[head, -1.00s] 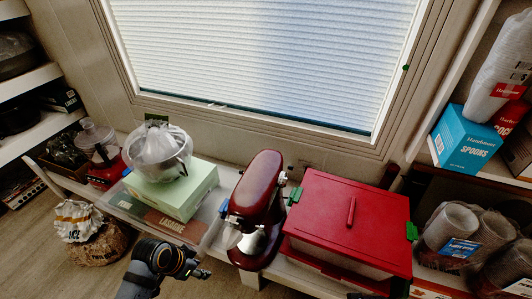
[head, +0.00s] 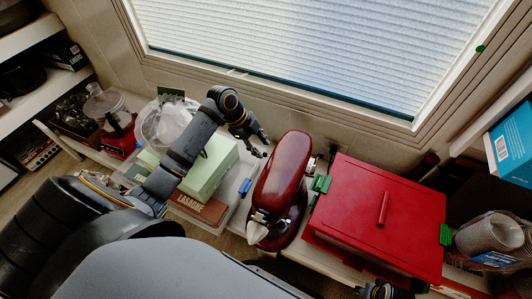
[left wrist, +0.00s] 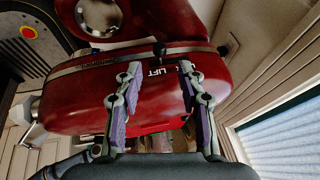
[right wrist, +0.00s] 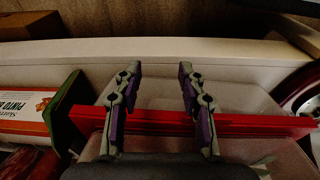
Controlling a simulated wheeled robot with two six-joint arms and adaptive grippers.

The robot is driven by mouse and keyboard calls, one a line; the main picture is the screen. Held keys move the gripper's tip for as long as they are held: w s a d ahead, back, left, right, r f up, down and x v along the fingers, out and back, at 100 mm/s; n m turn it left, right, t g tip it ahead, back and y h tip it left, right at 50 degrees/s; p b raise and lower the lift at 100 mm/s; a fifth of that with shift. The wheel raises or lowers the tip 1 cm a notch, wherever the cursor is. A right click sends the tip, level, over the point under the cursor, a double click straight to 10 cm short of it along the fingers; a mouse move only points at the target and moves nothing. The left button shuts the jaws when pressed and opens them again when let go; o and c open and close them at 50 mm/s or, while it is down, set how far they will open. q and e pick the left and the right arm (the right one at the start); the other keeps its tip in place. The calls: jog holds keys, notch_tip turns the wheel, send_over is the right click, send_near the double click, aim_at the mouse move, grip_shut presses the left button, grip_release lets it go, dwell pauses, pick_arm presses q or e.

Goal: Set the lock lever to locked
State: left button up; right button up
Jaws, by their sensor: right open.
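The dark red stand mixer (head: 283,170) stands on the low shelf in the middle of the head view. In the left wrist view its glossy body (left wrist: 75,105) fills much of the picture, with a silver band and a white LIFT marking. A small black knob (left wrist: 159,48), apparently the lock lever, sits on the band near that marking. My left gripper (head: 263,145) is just left of the mixer, open and empty; in the left wrist view its fingertips (left wrist: 160,68) frame the area below the knob. I cannot tell whether they touch. My right gripper (right wrist: 160,68) is open and empty.
A red lidded box (head: 370,215) with green clips stands right of the mixer. A pale green box (head: 208,170) and a bagged bowl (head: 165,122) are on the left. The window (head: 320,50) is behind.

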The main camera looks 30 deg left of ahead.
aim_at(268, 156)
pick_arm(q)
jog(key=shift+b+x, duration=0.35)
jog(key=shift+x, duration=1.65)
pick_arm(e)
jog(key=r, duration=0.2)
jog(key=a+r, duration=0.1)
jog(key=shift+w+r, duration=0.1)
jog(key=shift+r, duration=0.3)
pick_arm(q)
jog(key=shift+c, duration=0.2)
grip_shut()
